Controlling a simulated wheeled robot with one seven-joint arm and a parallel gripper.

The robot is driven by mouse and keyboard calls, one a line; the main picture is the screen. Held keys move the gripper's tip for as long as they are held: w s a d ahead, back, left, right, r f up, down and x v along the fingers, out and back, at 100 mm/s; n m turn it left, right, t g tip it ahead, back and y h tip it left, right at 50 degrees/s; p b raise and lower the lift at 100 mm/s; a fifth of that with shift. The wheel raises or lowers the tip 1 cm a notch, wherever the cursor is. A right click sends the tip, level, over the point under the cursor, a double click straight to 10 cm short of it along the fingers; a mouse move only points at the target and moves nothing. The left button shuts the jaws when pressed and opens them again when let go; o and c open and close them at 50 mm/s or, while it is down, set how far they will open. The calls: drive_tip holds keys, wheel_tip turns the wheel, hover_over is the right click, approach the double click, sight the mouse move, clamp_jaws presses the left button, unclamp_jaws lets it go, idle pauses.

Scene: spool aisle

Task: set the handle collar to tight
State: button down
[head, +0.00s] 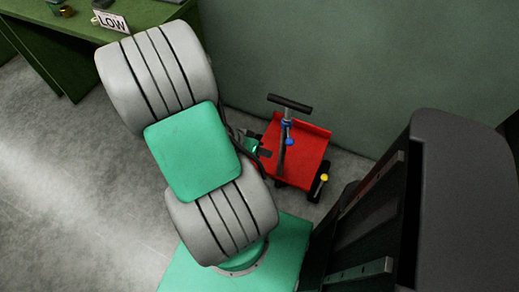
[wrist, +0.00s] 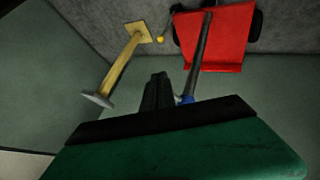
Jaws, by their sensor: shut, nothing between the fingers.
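A red trolley (head: 311,145) stands on the floor by the wall, with a grey handle pole and a black crossbar (head: 290,103). A blue collar (head: 289,141) sits on the pole, with another small blue part above it. In the wrist view, the blue collar (wrist: 185,100) is partly hidden behind my gripper. My gripper (wrist: 158,82) is shut and empty, just left of the pole there. In the head view, my gripper (head: 262,152) is beside the pole, partly hidden by my arm. I cannot tell whether it touches the collar, or the collar's setting.
The green wall stands close behind the trolley (wrist: 222,38). A yellow post (wrist: 122,62) with a grey disc is left of the trolley in the wrist view. A green table (head: 60,20) with a "LOW" sign (head: 112,22) is at upper left. Floor at left is clear.

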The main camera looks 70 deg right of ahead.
drive_tip(key=shift+w+a+r, duration=0.15)
drive_tip(key=shift+a+r, duration=0.45)
drive_tip(key=shift+r, duration=0.15)
drive_tip(key=shift+w+a+r, duration=0.15)
drive_tip(key=shift+a+r, duration=0.45)
drive_tip(key=shift+r, duration=0.1)
drive_tip(key=w+a+r+n+t+y+p, duration=0.1)
drive_tip(key=w+a+r+n+t+p, duration=0.2)
drive_tip(key=w, duration=0.4)
drive_tip(key=w+a+r+n+t+p, duration=0.1)
drive_tip(key=w+a+r+n, duration=0.25)
drive_tip(key=w+r, duration=0.2)
drive_tip(key=w+a+r+n+t+y+p, duration=0.1)
drive_tip(key=w+a+r+n+t+p, duration=0.2)
drive_tip(key=w, duration=0.4)
drive_tip(key=w+a+r+n+t+y+p, duration=0.1)
drive_tip(key=w+a+r+n, duration=0.1)
drive_tip(key=a+r+n, duration=0.3)
drive_tip(key=w+a+r+n+t+y+p, duration=0.1)
drive_tip(key=w+a+r+n+y, duration=0.1)
drive_tip(key=a+r+n, duration=0.3)
drive_tip(key=w+a+r, duration=0.1)
drive_tip(key=a+r, duration=0.3)
drive_tip(key=a, duration=0.3)
drive_tip(key=shift+w+t+p, duration=0.3)
drive_tip(key=shift+w, duration=0.05)
